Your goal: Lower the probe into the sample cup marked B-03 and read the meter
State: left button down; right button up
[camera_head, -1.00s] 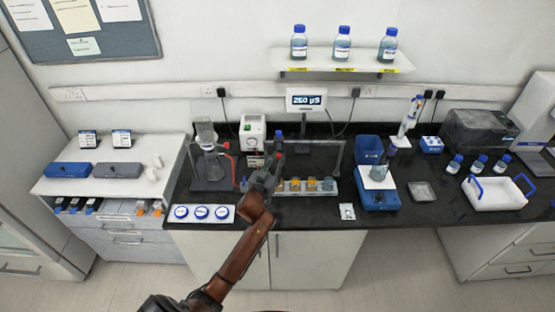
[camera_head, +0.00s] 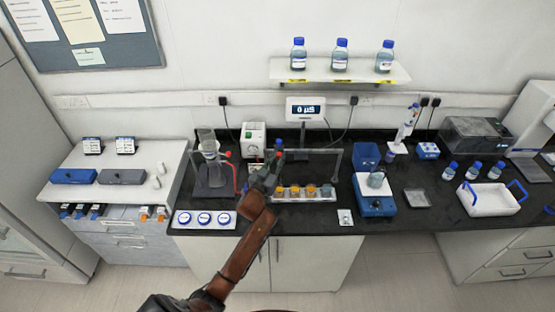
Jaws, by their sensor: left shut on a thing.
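My left gripper (camera_head: 272,172) is over the left end of the white cup rack (camera_head: 303,197). It is shut on the probe (camera_head: 278,144), whose blue top shows above the fingers. The probe's lower end is hidden behind the gripper, so I cannot tell whether it is inside a cup. Several sample cups stand in the rack, among them an orange one (camera_head: 310,190). Their markings are too small to read. The meter (camera_head: 305,108) stands at the back with its display lit, but I cannot read its characters clearly. My right gripper is not in view.
A clear flask on a stand (camera_head: 211,168) is close left of my gripper. A grey frame (camera_head: 337,160) rises behind the rack. A blue-based device with a beaker (camera_head: 375,205) stands to the right. White-and-blue round dishes (camera_head: 204,218) lie at the front left.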

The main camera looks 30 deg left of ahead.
pick_arm(q)
jog(key=shift+r, duration=0.45)
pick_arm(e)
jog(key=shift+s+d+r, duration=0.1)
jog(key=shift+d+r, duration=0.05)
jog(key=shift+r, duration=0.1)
pick_arm(q)
jog(key=c, duration=2.2)
grip_release()
jog(key=o, duration=0.4)
jog(key=shift+o, duration=0.2)
jog(key=shift+f, duration=0.15)
jog(key=shift+s, duration=0.4)
jog(key=s+d, duration=0.2)
jog(key=s, duration=0.9)
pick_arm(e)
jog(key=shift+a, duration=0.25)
